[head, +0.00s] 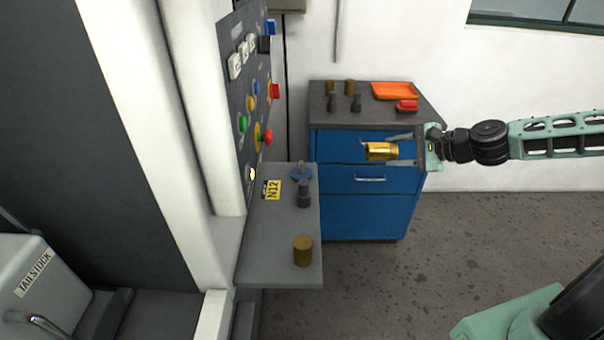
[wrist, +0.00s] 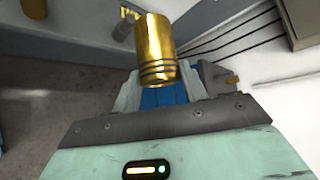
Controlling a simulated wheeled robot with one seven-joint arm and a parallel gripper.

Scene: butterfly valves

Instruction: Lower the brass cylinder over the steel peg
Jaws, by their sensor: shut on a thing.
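My gripper (head: 390,150) is shut on a shiny brass cylinder (head: 380,151), held in the air in front of the blue cabinet. The cylinder lies on its side in the head view, its end pointing left. In the wrist view the brass cylinder (wrist: 155,48) stands out beyond my gripper (wrist: 167,88). A small steel peg (head: 301,167) on a blue round base stands on the grey shelf (head: 280,272), left of my gripper and well apart from it. I cannot make out the peg clearly in the wrist view.
A dark grey fitting (head: 305,196) and a duller brass cylinder (head: 303,250) stand on the shelf, near a yellow N12 tag (head: 272,189). The button panel (head: 250,80) rises behind. The blue cabinet (head: 365,210) carries several small cylinders and an orange tray (head: 395,90).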

